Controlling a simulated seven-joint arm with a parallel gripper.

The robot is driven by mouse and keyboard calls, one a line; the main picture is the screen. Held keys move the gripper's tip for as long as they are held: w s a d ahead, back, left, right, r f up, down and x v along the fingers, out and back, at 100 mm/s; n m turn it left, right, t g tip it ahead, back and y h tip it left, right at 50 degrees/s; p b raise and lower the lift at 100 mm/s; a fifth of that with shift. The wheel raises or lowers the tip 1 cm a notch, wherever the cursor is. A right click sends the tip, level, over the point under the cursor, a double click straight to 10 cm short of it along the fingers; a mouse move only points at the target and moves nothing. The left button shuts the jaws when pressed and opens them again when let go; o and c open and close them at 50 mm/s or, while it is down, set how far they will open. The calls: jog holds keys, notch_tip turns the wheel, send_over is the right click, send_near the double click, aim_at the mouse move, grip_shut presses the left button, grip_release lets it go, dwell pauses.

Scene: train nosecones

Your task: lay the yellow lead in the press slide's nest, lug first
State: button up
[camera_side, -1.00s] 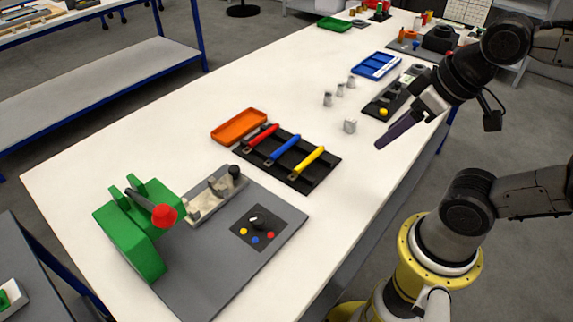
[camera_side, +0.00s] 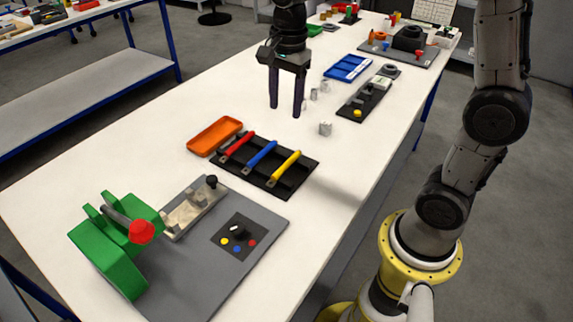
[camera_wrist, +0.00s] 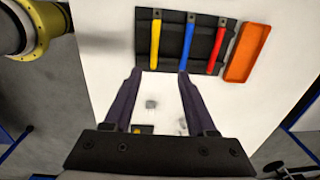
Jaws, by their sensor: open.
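The yellow lead (camera_side: 286,166) lies in a black rack (camera_side: 292,187) beside the blue lead (camera_side: 262,153) and the red lead (camera_side: 238,143). Each lead has a metal lug at one end. In the wrist view the yellow lead (camera_wrist: 155,44) is leftmost of the three. The press slide (camera_side: 192,208), a pale metal piece with a black knob, sits on the grey base plate beside the green press (camera_side: 108,252). My gripper (camera_side: 285,112) is open and empty, above the table behind the rack. In the wrist view its fingers (camera_wrist: 160,78) point toward the rack.
An orange tray (camera_side: 214,136) touches or nearly touches the rack's left side. A selector dial (camera_side: 237,232) with coloured buttons is on the base plate. A small metal block (camera_side: 325,129) and several grey cylinders stand behind the rack. The white table's front right is clear.

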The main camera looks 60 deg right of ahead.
notch_tip(320, 180, down, 2)
send_over(287, 163)
jog(key=shift+g, duration=0.3)
jog(key=f, duration=0.8)
jog(key=shift+w+d+f, duration=0.15)
jog(key=shift+w+f, duration=0.15)
jog(key=shift+w, duration=0.05)
jog(key=shift+s+f, duration=0.15)
jog(key=shift+f, duration=1.2)
jog(key=shift+s+f, duration=0.1)
jog(key=shift+f, duration=1.2)
jog(key=shift+c, duration=0.2)
grip_shut()
